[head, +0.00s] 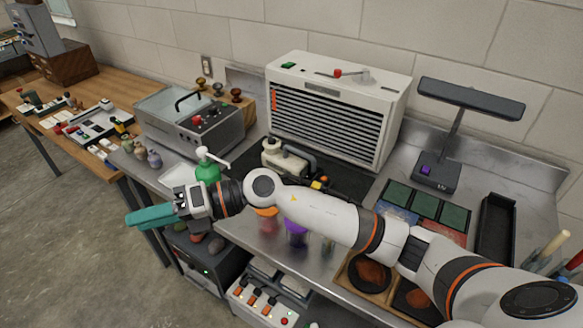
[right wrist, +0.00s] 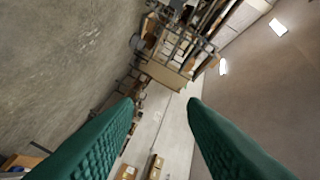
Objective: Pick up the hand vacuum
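What looks like the hand vacuum (head: 287,161) is a cream and dark thing with a grey handle. It lies on a dark mat on the metal counter, in front of the white louvred unit, in the head view. My right arm crosses in front of it and hides part of its near side. My right gripper (head: 152,215) has teal fingers and points left, past the counter's front edge and well left of the vacuum. In the right wrist view (right wrist: 162,102) its fingers stand wide apart with nothing between them. My left gripper is not in view.
A green pump bottle (head: 207,172) stands close behind my right wrist. A white louvred unit (head: 335,110) stands behind the vacuum, a lamp (head: 455,130) to the right. Purple and orange jars (head: 296,232) sit under my forearm. A metal case (head: 190,120) is at left.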

